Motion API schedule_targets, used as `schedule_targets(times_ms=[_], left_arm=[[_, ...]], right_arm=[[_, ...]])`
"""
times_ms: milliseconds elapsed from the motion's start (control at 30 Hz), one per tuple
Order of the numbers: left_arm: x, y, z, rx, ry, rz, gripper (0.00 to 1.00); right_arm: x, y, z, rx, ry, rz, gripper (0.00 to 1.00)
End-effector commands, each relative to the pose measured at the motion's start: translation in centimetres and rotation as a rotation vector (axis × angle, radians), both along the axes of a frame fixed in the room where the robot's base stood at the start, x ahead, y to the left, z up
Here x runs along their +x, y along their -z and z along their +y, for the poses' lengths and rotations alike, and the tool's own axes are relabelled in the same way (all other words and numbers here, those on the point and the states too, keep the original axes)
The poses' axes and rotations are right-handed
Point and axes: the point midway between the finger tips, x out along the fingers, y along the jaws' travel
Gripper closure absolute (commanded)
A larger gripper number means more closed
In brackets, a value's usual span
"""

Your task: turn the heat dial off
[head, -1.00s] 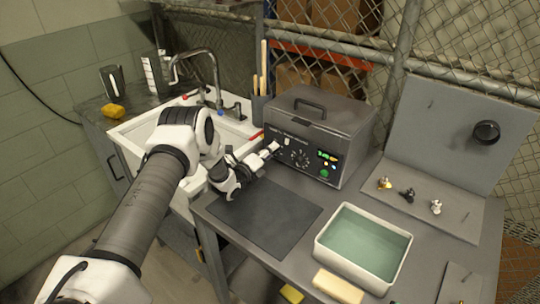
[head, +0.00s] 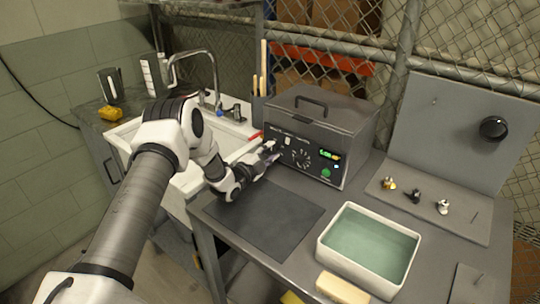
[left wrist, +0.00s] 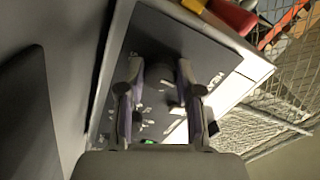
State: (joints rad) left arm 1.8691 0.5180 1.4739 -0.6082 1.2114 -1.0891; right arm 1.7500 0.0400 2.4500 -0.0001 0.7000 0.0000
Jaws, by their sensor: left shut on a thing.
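The grey heater box with a lid (head: 318,112) stands at the back of the bench, its dark control panel (head: 318,172) facing me. My left gripper (head: 274,150) reaches the left end of the panel. In the left wrist view, its two fingers stand on either side of a dark dial (left wrist: 158,74), which I take for the heat dial. The gripper is shut on it, and in the head view the fingers hide it. A second dial (head: 301,158) with pale marks sits right of the gripper. My right gripper is not in view.
A dark mat (head: 265,217) lies in front of the box. A white tub of greenish liquid (head: 413,244) stands at the right front. A sink (head: 130,133) and a holder with wooden handles (head: 258,108) are to the left. A peg panel (head: 450,150) stands at the right.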

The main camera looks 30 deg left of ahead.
Motion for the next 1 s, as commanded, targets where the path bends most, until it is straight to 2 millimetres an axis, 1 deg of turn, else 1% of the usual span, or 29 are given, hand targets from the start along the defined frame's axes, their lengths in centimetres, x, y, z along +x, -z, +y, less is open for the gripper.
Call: schedule_targets(times_ms=[233, 667, 700, 767, 1000], left_arm=[[-0.01, 0.08, -0.01, -0.071, 0.001, 0.006, 1.0], [-0.01, 0.03, -0.01, -0.084, 0.0, 0.008, 1.0], [-0.01, 0.03, -0.01, -0.084, 0.0, 0.008, 0.62], [-0.01, 0.03, 0.0, -0.084, 0.0, 0.008, 0.41], [-0.01, 0.03, -0.01, -0.083, 0.0, 0.007, 0.4]], right_arm=[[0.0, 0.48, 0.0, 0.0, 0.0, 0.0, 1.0], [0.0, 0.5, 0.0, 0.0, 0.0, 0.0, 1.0], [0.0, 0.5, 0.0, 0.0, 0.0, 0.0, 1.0], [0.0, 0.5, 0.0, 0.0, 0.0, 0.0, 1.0], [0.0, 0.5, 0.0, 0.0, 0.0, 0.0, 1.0]])
